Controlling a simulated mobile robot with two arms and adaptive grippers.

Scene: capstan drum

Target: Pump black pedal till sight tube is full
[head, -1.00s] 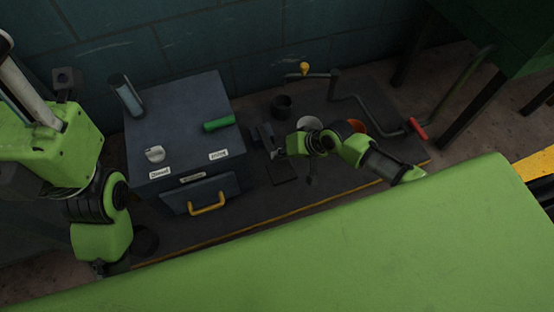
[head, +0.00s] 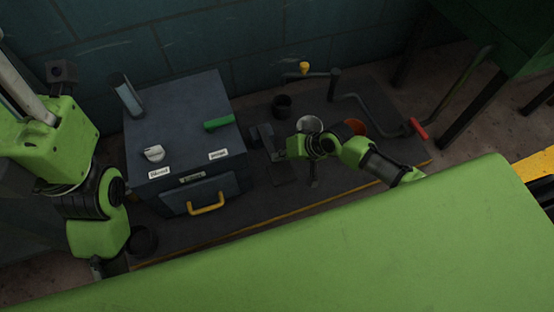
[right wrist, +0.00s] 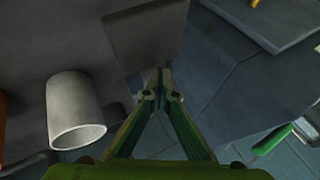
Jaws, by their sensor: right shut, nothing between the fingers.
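The black pedal (head: 263,133) is a dark plate on the floor platform, right of the dark cabinet. In the right wrist view the pedal plate (right wrist: 146,38) lies just beyond my fingertips; I cannot tell whether they touch it. My right gripper (head: 277,155) is shut and empty beside the pedal; its fingertips (right wrist: 160,80) meet in the wrist view. The sight tube (head: 128,97) stands at the cabinet's back left corner. It looks pale, and its level is too small to read. My left arm is at the left, with its gripper out of sight.
The cabinet (head: 190,105) carries a green handle (head: 219,123), a pale knob (head: 154,153) and a yellow-handled drawer (head: 206,204). A white cup (head: 309,123), an orange cup (head: 356,127) and a dark cup (head: 282,104) stand near my right arm. A red-handled crank (head: 417,128) is farther right.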

